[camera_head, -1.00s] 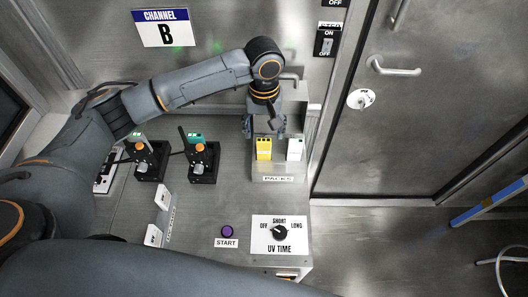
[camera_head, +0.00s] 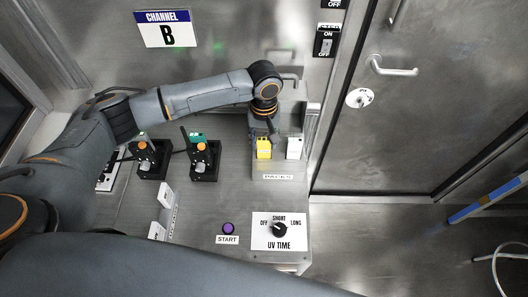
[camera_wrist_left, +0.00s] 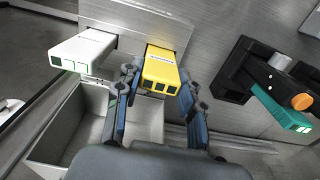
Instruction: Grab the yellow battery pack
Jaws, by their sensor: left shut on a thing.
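The yellow battery pack (camera_head: 264,149) stands in the left slot of the holder marked PACKS (camera_head: 278,177). In the left wrist view the yellow battery pack (camera_wrist_left: 161,70) lies between the two fingers of my left gripper (camera_wrist_left: 158,92). The fingers are shut on its sides, and its end with dark contacts faces the camera. In the head view my left gripper (camera_head: 272,132) is above and behind the pack, its fingers partly hidden. My right gripper is not in view.
A white pack (camera_head: 294,148) stands right of the yellow one. An open bin (camera_wrist_left: 70,135) is behind the packs. The START button (camera_head: 228,228) and UV TIME dial (camera_head: 279,230) are in front.

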